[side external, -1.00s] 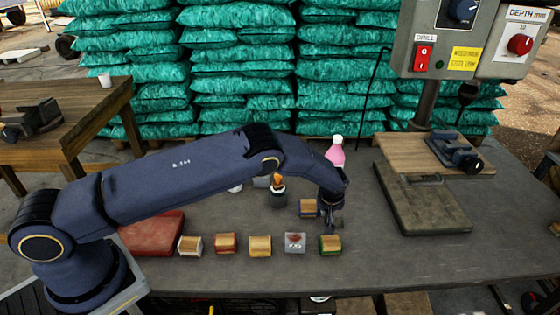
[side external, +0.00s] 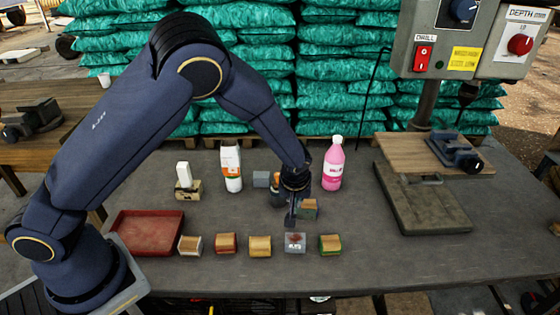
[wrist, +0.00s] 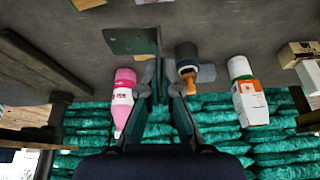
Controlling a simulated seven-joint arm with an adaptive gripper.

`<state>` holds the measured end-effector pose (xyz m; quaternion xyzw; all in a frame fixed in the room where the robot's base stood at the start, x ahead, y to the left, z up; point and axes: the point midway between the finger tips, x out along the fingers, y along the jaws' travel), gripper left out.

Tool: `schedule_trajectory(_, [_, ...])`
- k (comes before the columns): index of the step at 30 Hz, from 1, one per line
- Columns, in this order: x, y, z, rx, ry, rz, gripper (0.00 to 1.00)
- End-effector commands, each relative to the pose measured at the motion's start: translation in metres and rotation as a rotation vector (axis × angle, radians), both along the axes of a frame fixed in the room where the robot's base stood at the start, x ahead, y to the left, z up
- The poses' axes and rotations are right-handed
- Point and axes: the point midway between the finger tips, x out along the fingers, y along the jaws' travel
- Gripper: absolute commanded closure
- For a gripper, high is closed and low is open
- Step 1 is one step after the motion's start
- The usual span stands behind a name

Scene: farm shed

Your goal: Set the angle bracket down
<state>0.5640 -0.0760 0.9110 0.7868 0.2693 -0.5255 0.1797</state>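My gripper (side external: 292,214) is low over the middle of the grey table. Its two fingers (wrist: 163,80) are close together in the wrist view. They appear shut on the angle bracket, a dark green plate (wrist: 130,40) that sticks out to their left in the wrist view. The grip itself is partly hidden, and I cannot tell whether the bracket touches the table.
A pink bottle (side external: 333,165) stands right of my gripper, and a dark orange-tipped bottle (wrist: 187,60) is close by. Several small blocks line the front, including a green-sided one (side external: 330,244). An empty red tray (side external: 148,236) lies left; a drill press base (side external: 422,205) stands right.

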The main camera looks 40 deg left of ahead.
Motion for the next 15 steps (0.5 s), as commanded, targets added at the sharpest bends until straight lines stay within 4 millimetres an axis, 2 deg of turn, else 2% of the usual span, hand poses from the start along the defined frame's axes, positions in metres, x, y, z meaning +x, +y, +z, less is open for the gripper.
schedule_trajectory(9, [-0.002, 0.0, 0.08, -0.005, -0.006, 0.0, 1.0])
schedule_trajectory(13, [-0.002, 0.0, 0.106, -0.004, -0.005, 0.0, 1.0])
schedule_trajectory(15, [0.004, 0.016, 0.102, 0.002, 0.002, 0.02, 1.0])
